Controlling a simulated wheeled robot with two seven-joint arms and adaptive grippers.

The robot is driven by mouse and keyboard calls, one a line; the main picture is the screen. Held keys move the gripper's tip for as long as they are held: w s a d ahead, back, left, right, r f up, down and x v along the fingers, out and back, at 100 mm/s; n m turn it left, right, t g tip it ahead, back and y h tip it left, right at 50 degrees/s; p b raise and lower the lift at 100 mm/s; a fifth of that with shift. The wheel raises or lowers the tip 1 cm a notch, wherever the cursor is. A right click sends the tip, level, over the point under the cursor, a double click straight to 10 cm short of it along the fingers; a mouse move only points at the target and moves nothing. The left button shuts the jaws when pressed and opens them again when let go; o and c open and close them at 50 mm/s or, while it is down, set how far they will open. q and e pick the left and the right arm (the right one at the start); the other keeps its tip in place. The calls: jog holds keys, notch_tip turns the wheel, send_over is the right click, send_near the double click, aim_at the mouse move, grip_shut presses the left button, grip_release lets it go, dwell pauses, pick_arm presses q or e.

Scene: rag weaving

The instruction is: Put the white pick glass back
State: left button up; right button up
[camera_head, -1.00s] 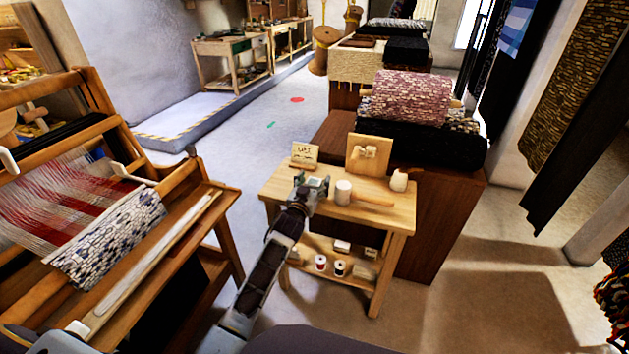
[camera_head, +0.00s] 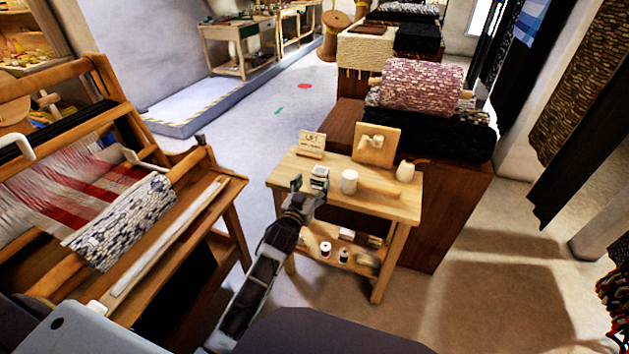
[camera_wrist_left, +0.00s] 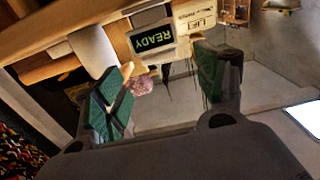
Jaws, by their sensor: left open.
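My left gripper (camera_head: 307,188) is open at the front left edge of a small wooden table (camera_head: 285,180). Its green-padded fingers (camera_wrist_left: 160,88) are apart in the left wrist view, with nothing between them. Beyond them is a small whitish device with a dark READY display (camera_wrist_left: 153,38). A white cylinder (camera_head: 349,181) stands upright on the table and also shows in the left wrist view (camera_wrist_left: 92,48). A whitish rounded object (camera_head: 405,170) is at the table's right. I cannot tell for certain which item is the pick glass. My right gripper is not in view.
A small sign (camera_head: 311,143) and a wooden board stand (camera_head: 374,145) stand at the table's back. A wooden-handled item (camera_head: 380,189) lies right of the cylinder. Thread spools (camera_head: 326,249) sit on the lower shelf. A loom (camera_head: 190,215) is at left; a brown cabinet (camera_head: 450,205) stands behind.

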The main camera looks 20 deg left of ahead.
pick_arm(q)
jog(key=s, duration=0.2)
jog(key=shift+s, duration=0.35)
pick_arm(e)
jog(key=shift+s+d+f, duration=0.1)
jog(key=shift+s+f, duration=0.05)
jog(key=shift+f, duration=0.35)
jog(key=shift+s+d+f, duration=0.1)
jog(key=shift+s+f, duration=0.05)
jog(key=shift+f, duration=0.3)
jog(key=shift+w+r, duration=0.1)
pick_arm(q)
jog(key=s+f+g, duration=0.4)
jog(key=s+f, duration=0.2)
jog(key=f, duration=0.5)
jog(key=s+f+g, duration=0.5)
jog(key=s+f, duration=0.2)
jog(key=f, duration=0.4)
jog(key=s+d+f+m+g, duration=0.1)
jog(key=s+f+g, duration=0.2)
jog(key=s, duration=0.6)
jog(key=s+d+f+m+g, duration=0.1)
jog(key=s+f+g, duration=0.3)
jog(key=s+f, duration=0.4)
jog(key=shift+s+d+f, duration=0.25)
jog(key=shift+s, duration=0.7)
